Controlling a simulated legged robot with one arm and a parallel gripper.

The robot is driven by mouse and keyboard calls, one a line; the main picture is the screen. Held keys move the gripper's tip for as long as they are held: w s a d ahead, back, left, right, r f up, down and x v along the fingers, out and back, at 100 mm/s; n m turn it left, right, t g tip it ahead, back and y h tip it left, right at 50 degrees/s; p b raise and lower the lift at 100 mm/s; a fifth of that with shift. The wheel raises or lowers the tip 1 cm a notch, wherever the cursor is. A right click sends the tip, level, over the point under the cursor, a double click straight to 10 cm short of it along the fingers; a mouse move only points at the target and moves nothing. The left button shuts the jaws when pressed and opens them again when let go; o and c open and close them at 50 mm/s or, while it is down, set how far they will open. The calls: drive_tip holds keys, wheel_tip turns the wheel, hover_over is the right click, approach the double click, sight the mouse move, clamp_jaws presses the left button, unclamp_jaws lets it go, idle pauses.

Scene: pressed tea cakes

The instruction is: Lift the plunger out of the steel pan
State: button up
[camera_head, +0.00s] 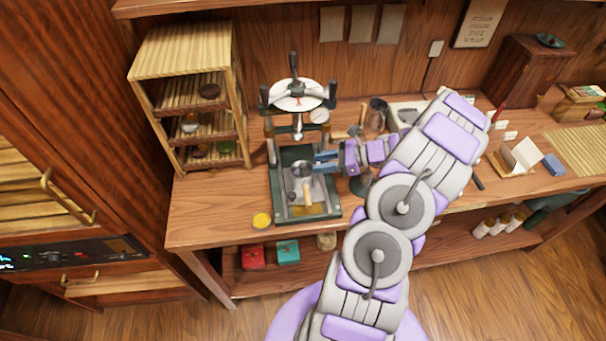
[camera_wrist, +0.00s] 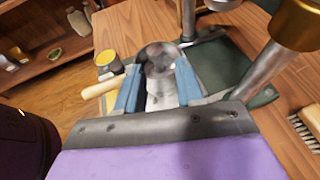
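The steel pan (camera_head: 303,170) shows in the camera_head view as a small round grey shape on the green press base (camera_head: 275,190). In the camera_wrist view a shiny round steel top (camera_wrist: 160,55) lies between my fingertips. I cannot tell pan from plunger there, and the plunger is not clearly distinct in either view. My gripper (camera_head: 320,162) reaches in from the right, beside the press. In the camera_wrist view my gripper (camera_wrist: 158,66) has its blue fingers apart, with grey metal between them. I see no clear grip on it.
A yellow tin (camera_head: 262,220) stands near the front edge. A slatted shelf (camera_head: 190,100) stands left, a brush (camera_wrist: 305,130) at right.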

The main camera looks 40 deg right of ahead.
sight(307, 174)
drive_tip(key=b+x, duration=0.1)
drive_tip(key=x, duration=0.4)
drive_tip(key=shift+s+a+r, duration=0.1)
drive_tip(key=shift+a+r, duration=0.05)
drive_tip(key=shift+a, duration=0.05)
clamp_jaws()
